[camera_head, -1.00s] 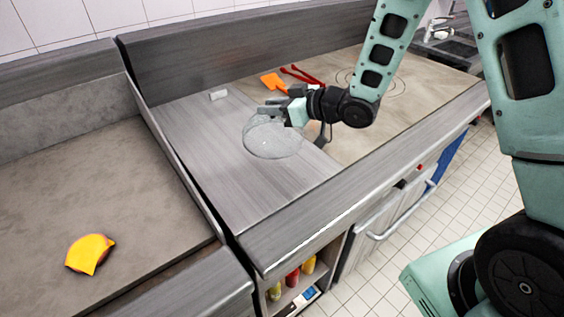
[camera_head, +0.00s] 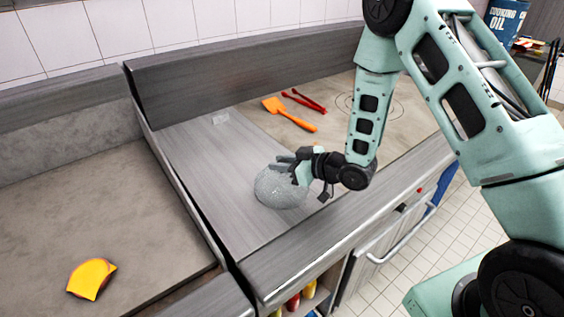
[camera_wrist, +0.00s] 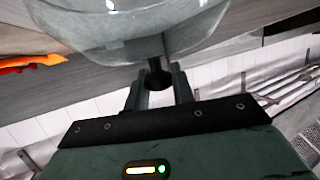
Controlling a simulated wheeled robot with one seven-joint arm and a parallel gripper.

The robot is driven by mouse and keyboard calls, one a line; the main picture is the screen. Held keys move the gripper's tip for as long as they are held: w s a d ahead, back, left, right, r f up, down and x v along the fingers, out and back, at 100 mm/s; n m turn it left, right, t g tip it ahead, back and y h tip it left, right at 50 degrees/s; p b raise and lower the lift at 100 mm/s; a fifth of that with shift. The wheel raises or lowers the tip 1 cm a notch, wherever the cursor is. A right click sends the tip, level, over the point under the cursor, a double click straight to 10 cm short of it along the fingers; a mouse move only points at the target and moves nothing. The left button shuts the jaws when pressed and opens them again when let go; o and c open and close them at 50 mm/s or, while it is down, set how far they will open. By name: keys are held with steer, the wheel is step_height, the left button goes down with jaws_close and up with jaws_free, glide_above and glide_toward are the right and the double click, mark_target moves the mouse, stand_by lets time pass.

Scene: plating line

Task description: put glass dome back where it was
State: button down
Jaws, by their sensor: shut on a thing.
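The glass dome (camera_head: 281,190) is a clear, rounded cover low over the grey steel counter. I cannot tell whether its rim touches the counter. My gripper (camera_head: 292,164) is shut on the dome's knob, just above it. In the wrist view the dome (camera_wrist: 130,30) fills the top, with its dark knob between the two fingers of my gripper (camera_wrist: 158,80).
An orange spatula (camera_head: 288,114) and red tongs (camera_head: 304,100) lie at the back on the brown worktop. A yellow and red item (camera_head: 91,279) lies on the left worktop.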

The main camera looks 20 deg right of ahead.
steer(key=shift+f, duration=0.15)
steer(key=shift+f, duration=0.15)
steer(key=c, duration=1.2)
jaws_free()
